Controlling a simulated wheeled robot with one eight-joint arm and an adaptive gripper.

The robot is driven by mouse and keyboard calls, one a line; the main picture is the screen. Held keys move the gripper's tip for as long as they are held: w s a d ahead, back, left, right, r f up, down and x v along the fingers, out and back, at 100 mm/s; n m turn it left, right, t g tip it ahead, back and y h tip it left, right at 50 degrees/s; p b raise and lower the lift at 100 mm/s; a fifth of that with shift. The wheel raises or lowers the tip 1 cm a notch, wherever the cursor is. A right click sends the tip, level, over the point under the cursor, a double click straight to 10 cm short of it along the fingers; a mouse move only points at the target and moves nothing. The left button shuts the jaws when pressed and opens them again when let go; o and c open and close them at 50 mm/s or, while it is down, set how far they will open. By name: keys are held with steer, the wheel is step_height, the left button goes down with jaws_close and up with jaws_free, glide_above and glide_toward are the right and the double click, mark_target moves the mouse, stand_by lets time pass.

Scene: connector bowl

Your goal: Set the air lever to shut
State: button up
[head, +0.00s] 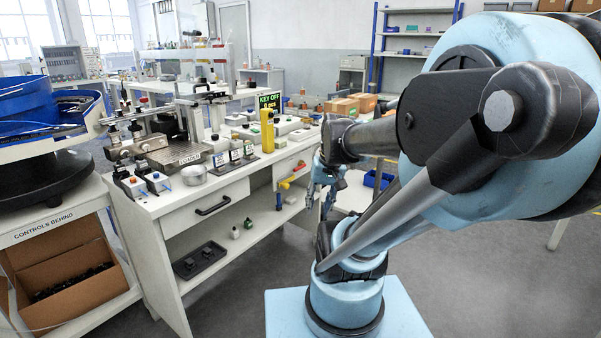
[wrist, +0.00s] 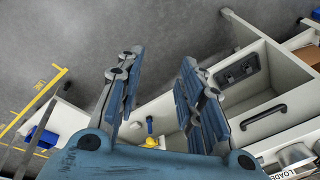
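On the front of the white bench, near its right end, a small fitting with a yellow and red part (head: 293,174) looks like the air lever; its exact setting is too small to tell. In the wrist view a yellow fitting (wrist: 152,142) with a blue part beside it shows low between my fingers. My gripper (head: 326,182) is near the bench's right end, to the right of the fitting and apart from it. In the wrist view my gripper (wrist: 160,62) is open, its two blue-padded fingers wide apart with nothing between the tips.
The white bench (head: 150,215) has a drawer with a black handle (head: 213,206) and a lower shelf with a black tray (head: 200,260). A yellow post with a "KEY OFF" display (head: 269,101) stands on top. Grey floor (head: 240,290) in front is clear. A blue bin (head: 378,179) lies beyond my arm.

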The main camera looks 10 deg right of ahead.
steer(key=w+d+r+m+y, duration=0.15)
steer(key=w+y, duration=0.25)
steer(key=w, duration=1)
steer(key=w+r+m+y, duration=0.2)
steer(key=w+r+y, duration=0.1)
steer(key=w, duration=1.1)
steer(key=w+d+f+t+y, duration=0.2)
steer(key=w+d+f+y, duration=0.15)
steer(key=w+d, duration=0.55)
steer(key=t+y, duration=0.2)
glide_toward(299, 169)
steer(key=shift+m+y, duration=0.25)
steer(key=shift+m, duration=0.2)
steer(key=x, duration=0.9)
steer(key=shift+w+a+f, duration=0.1)
steer(key=shift+w+f, duration=0.15)
steer(key=shift+f, duration=0.1)
jaws_close()
